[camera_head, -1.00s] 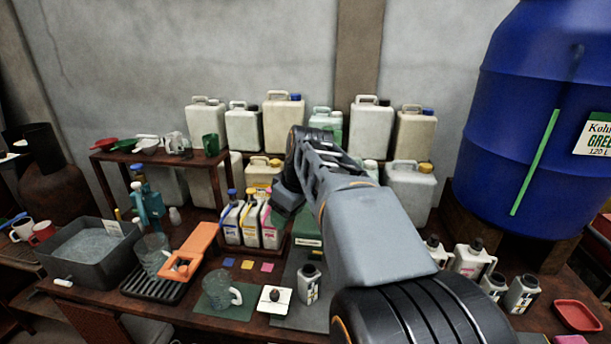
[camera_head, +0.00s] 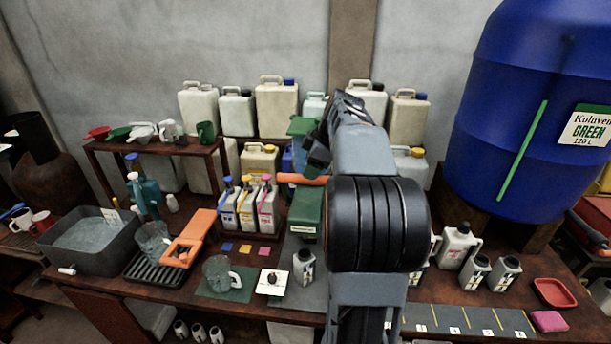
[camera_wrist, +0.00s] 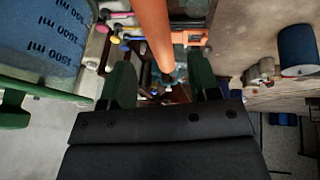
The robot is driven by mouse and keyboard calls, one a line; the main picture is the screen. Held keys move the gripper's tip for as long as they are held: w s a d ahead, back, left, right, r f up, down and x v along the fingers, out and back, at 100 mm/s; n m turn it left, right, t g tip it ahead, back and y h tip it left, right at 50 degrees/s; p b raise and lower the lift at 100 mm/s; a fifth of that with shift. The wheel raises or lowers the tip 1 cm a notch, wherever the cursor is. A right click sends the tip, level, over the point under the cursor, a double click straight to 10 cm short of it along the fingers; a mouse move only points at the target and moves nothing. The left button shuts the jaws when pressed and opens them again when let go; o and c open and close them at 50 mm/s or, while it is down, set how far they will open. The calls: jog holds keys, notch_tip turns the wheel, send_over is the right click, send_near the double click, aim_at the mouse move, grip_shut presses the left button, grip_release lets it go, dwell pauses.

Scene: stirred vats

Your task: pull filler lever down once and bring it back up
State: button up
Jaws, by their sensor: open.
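The filler is a green machine (camera_head: 306,208) at the back middle of the bench. Its orange lever (camera_head: 303,180) sticks out level to the left in the head view. My gripper (camera_head: 318,150) is just above and beside the lever there, partly hidden behind my arm. In the wrist view the orange lever (camera_wrist: 153,30) runs between the two green fingers of my gripper (camera_wrist: 162,82). The fingers are open, with gaps between them and the lever. How deep the lever sits between them is hard to tell. A blue vessel with ml marks (camera_wrist: 50,45) shows at the left.
Three small jugs (camera_head: 245,207) stand left of the filler. A glass mug (camera_head: 218,274) sits on a green mat in front. Pale canisters (camera_head: 277,105) line the wall. A large blue barrel (camera_head: 520,110) stands at the right. My arm hides part of the bench.

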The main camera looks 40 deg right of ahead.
jog(key=shift+x, duration=2.55)
jog(key=shift+c, duration=0.4)
grip_shut()
